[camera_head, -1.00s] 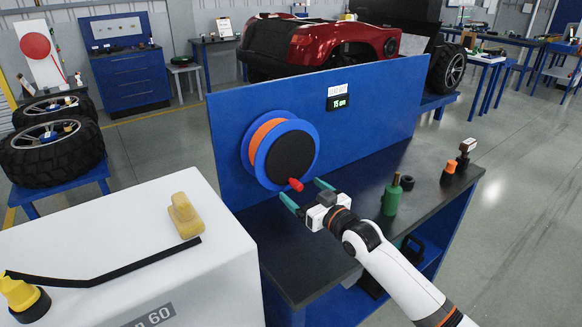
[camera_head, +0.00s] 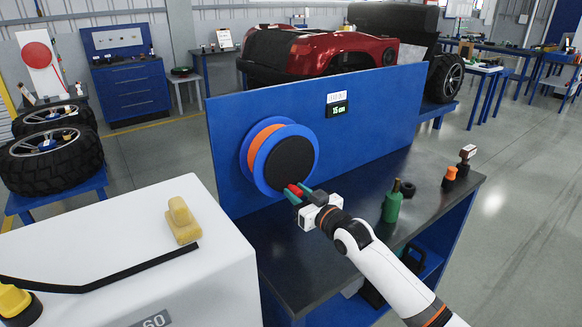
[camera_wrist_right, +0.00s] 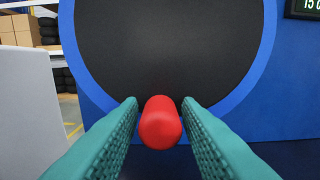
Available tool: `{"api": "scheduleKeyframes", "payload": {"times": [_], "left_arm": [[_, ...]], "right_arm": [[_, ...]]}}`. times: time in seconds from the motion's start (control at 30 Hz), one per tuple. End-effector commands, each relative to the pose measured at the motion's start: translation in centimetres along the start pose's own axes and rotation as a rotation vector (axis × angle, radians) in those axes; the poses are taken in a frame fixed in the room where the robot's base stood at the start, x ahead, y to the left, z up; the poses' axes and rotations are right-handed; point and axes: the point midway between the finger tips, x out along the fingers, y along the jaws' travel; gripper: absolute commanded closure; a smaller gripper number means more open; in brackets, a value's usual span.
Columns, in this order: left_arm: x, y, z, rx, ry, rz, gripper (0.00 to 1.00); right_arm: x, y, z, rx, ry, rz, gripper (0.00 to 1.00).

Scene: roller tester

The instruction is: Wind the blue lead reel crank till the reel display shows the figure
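The blue reel (camera_head: 312,165) with an orange band and a dark face is mounted on the blue panel (camera_head: 380,115). Its red crank handle (camera_head: 295,189) sits low on the dark face. The reel display (camera_head: 340,109) on the panel appears to read 15 cm. My right gripper (camera_head: 298,193) is at the handle. In the right wrist view the red handle (camera_wrist_right: 160,122) stands between the two open teal fingers (camera_wrist_right: 160,130), with a small gap visible on each side. My left gripper is not in view.
A green bottle (camera_head: 393,202), a black ring (camera_head: 408,189) and an orange-topped item (camera_head: 450,174) stand on the dark bench (camera_head: 275,250) to the right. A white cabinet (camera_head: 110,240) with a yellow block (camera_head: 182,220) stands at left.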

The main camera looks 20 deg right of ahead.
Motion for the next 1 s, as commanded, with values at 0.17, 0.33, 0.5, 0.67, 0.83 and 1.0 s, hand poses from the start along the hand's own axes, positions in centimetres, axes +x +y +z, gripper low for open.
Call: {"api": "scheduleKeyframes", "payload": {"times": [0.17,0.33,0.5,0.67,0.83,1.0], "left_arm": [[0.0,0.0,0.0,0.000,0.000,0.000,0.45],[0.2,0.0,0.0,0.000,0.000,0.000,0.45],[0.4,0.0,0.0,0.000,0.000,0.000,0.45],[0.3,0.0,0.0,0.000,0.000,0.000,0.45],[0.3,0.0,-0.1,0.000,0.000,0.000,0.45],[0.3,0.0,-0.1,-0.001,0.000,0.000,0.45]], "right_arm": [[0.0,0.0,0.0,0.000,0.000,0.000,0.99],[0.0,-0.4,0.0,-0.056,0.000,-0.001,1.00],[0.0,-1.8,0.2,-0.265,0.000,-0.002,1.00],[0.0,-2.6,0.4,-0.399,-0.002,-0.002,1.00],[0.0,-2.7,0.4,-0.424,-0.002,-0.002,1.00],[0.0,-2.8,0.4,-0.428,-0.003,-0.002,1.00]]}}
